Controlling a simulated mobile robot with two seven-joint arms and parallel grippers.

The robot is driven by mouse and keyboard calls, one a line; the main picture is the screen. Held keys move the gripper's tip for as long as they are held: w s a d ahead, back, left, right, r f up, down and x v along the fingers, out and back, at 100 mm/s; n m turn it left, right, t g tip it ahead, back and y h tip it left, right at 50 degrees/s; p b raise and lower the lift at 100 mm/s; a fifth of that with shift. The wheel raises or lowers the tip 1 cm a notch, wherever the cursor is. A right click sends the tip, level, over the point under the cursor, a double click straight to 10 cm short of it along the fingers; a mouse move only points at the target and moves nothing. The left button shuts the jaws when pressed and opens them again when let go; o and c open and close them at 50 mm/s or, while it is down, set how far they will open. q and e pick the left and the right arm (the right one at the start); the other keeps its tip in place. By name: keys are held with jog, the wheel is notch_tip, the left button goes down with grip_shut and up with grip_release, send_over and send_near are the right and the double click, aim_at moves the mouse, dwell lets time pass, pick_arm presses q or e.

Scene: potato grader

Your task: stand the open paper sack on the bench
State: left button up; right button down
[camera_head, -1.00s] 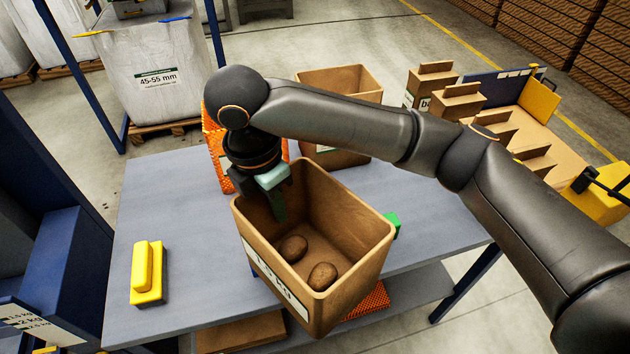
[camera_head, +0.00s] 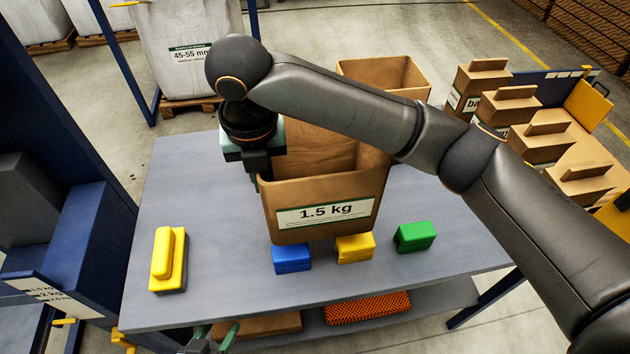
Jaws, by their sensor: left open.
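The open brown paper sack (camera_head: 325,190), labelled 1.5 kg, is upright with its mouth up over the middle of the bench (camera_head: 200,215). Its lower edge overlaps the tops of the small blocks in the picture; I cannot tell whether it touches the bench. My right gripper (camera_head: 258,168), on the arm from the right, is shut on the sack's left wall near the rim. Part of its fingers and the sack's inside are hidden. My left gripper (camera_head: 215,342) is open and empty at the bottom edge, mostly cut off.
Blue (camera_head: 292,259), yellow (camera_head: 355,248) and green (camera_head: 414,237) blocks lie at the sack's front. A yellow-handled item (camera_head: 168,258) lies at left. Another open brown container (camera_head: 410,73) stands behind. Several filled bags (camera_head: 478,85) stand at right. The bench's left part is mostly clear.

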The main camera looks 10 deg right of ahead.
aim_at(302, 175)
jog(key=w+d+f, duration=0.2)
jog(key=w+d, duration=0.1)
jog(key=shift+w+d, duration=0.1)
jog(key=shift+d, duration=0.1)
jog(key=w+d+f, duration=0.2)
jog(key=f, duration=0.1)
jog(key=w+d+f, duration=0.1)
jog(key=f, duration=0.1)
jog(key=shift+f, duration=0.1)
jog(key=shift+w+d+f, duration=0.1)
jog(key=shift+w+f, duration=0.05)
jog(key=shift+f, duration=0.05)
jog(key=shift+w+d+f, duration=0.15)
jog(key=shift+f, duration=1.7)
jog(key=c, duration=1.4)
grip_release()
jog(key=o, duration=0.4)
